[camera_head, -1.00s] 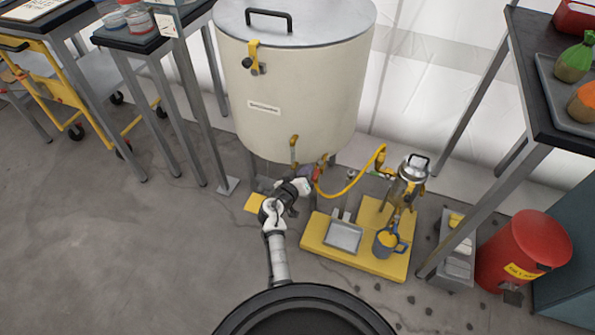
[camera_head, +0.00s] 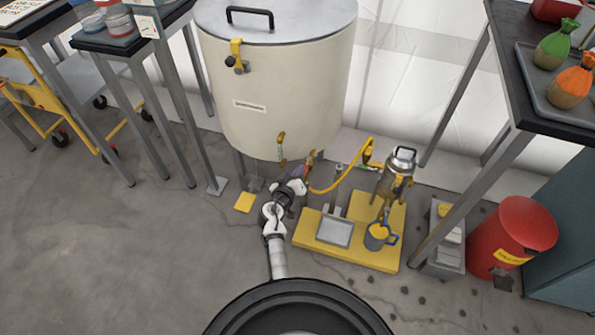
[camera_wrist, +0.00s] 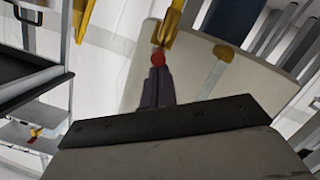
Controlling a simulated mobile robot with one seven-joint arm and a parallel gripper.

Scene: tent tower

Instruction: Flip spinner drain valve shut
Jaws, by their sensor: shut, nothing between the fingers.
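A large cream tank (camera_head: 280,85) with a grey lid stands on legs in the head view. A small brass-yellow lever (camera_head: 281,146) hangs on its lower front. Just right of it, low on the tank, is a red and yellow valve fitting (camera_head: 310,160) with a yellow hose. My gripper (camera_head: 302,183) is just below this fitting. In the wrist view my gripper (camera_wrist: 157,75) is shut and empty, its tips pointing at a red knob (camera_wrist: 158,58) below a yellow part (camera_wrist: 170,28). The tips look very close to the knob; contact cannot be told. The valve's position is unclear.
Right of my arm, a yellow platform (camera_head: 370,255) holds a small silver vessel (camera_head: 397,175), a grey pan (camera_head: 335,231) and a mug (camera_head: 378,236). The yellow hose (camera_head: 345,182) arches towards the vessel. A red bin (camera_head: 510,235) stands far right.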

